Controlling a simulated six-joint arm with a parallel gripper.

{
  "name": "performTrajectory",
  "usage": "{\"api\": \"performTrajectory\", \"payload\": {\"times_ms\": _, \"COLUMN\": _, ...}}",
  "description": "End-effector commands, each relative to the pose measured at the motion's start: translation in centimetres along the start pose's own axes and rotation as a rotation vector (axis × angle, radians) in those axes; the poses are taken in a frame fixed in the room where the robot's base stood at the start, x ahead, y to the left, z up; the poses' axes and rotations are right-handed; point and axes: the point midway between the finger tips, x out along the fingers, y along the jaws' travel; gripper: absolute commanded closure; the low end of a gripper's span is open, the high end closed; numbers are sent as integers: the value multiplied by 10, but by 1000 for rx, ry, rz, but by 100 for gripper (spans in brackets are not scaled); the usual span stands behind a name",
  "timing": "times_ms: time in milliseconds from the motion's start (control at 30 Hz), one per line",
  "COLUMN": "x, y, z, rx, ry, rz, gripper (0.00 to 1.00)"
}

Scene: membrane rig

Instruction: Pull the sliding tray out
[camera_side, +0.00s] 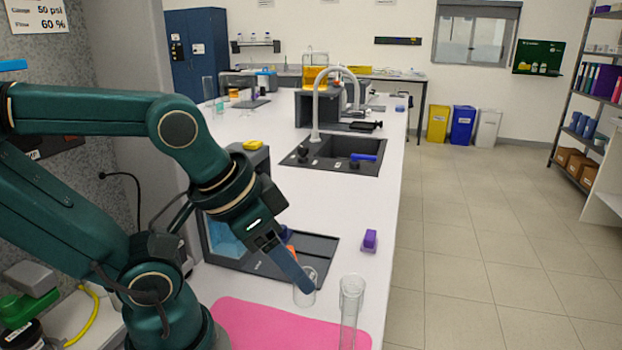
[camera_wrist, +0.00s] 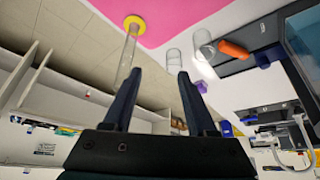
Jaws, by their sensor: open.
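In the side view a flat dark tray (camera_side: 320,246) lies at the foot of a dark boxy rig (camera_side: 222,236) with a blue panel. I cannot tell how far the tray stands out of the rig. My gripper (camera_side: 306,284) points down and to the right, in front of the tray and over a clear glass beaker, hiding part of both. In the wrist view my gripper (camera_wrist: 160,74) has its two fingers spread with nothing between them. A dark tray surface (camera_wrist: 240,66) shows at upper right there, apart from the fingers, with an orange object (camera_wrist: 234,48) by it.
The glass beaker (camera_side: 303,297) and a tall glass cylinder (camera_side: 350,312) stand close to my gripper, near a pink mat (camera_side: 260,318). A purple block (camera_side: 370,240) sits near the bench edge. A sink (camera_side: 325,163) lies farther back.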

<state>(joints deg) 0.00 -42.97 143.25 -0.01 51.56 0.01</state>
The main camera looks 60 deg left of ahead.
Motion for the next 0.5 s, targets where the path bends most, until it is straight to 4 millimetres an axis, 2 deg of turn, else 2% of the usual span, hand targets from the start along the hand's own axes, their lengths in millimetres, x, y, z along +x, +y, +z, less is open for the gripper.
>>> {"api": "performTrajectory", "payload": {"times_ms": 133, "x": 0, "y": 0, "z": 0, "rx": -16, "ry": 0, "rz": 0, "gripper": 38}}
{"api": "performTrajectory", "payload": {"times_ms": 267, "x": -1, "y": -2, "z": -3, "rx": -103, "ry": 13, "rz": -10, "gripper": 38}}
{"api": "performTrajectory", "payload": {"times_ms": 367, "x": -6, "y": -8, "z": -18, "rx": -213, "ry": 52, "rz": -31, "gripper": 38}}
{"api": "performTrajectory", "payload": {"times_ms": 500, "x": -5, "y": -27, "z": -44, "rx": -424, "ry": 76, "rz": -96, "gripper": 38}}
